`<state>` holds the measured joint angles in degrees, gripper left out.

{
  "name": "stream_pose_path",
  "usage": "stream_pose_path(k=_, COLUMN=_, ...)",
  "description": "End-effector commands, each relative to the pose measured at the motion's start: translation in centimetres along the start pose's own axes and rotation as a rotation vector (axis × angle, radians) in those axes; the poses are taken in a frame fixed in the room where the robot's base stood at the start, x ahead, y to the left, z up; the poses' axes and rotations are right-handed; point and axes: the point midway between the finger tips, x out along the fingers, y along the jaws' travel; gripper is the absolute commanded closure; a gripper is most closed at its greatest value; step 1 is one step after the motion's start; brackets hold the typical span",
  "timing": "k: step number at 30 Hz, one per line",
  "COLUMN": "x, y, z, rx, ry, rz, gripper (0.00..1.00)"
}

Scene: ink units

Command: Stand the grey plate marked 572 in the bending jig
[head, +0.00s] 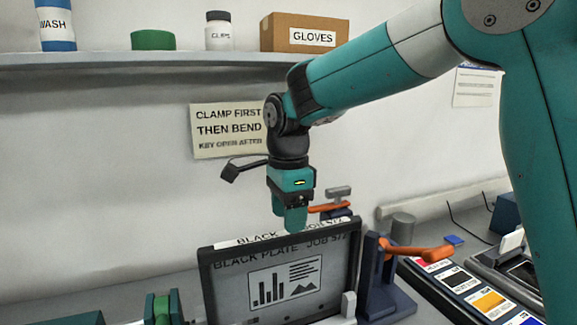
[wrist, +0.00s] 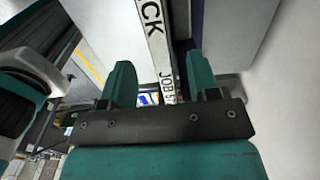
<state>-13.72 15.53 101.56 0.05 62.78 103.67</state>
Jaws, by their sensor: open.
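The grey plate (head: 335,262) stands upright in the head view, with a dark border and printed bars, lines and "BLACK PLATE JOB 572", its last digits hard to read. A white lettered strip (head: 243,241) runs along its top; in the wrist view a white lettered strip (wrist: 152,22) runs between the fingers. My gripper (head: 291,222) is open, pointing down just above the plate's top edge; its two fingers (wrist: 160,82) are apart, and contact cannot be told. A blue-grey clamp post (head: 376,280) with orange levers (head: 415,252) stands at the plate's right, apparently the bending jig. The plate's seating is unclear.
A shelf (head: 180,60) with a gloves box (head: 305,35) and jars is above. A sign (head: 227,130) hangs behind my wrist. A green roller (head: 161,308) is at lower left. A tray of coloured labels (head: 458,284) lies right.

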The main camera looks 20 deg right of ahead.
Motion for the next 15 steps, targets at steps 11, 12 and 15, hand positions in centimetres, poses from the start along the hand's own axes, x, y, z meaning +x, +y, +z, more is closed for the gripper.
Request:
stream_pose_path(k=11, x=-9.2, y=-0.1, z=0.0, rx=0.0, ry=-0.001, rz=-0.004, gripper=0.45)
stream_pose_path(k=12, x=-9.8, y=-0.1, z=0.0, rx=0.0, ry=-0.001, rz=-0.003, gripper=0.45)
stream_pose_path(k=15, x=-11.0, y=-0.1, z=0.0, rx=0.0, ry=0.0, rz=-0.002, gripper=0.45)
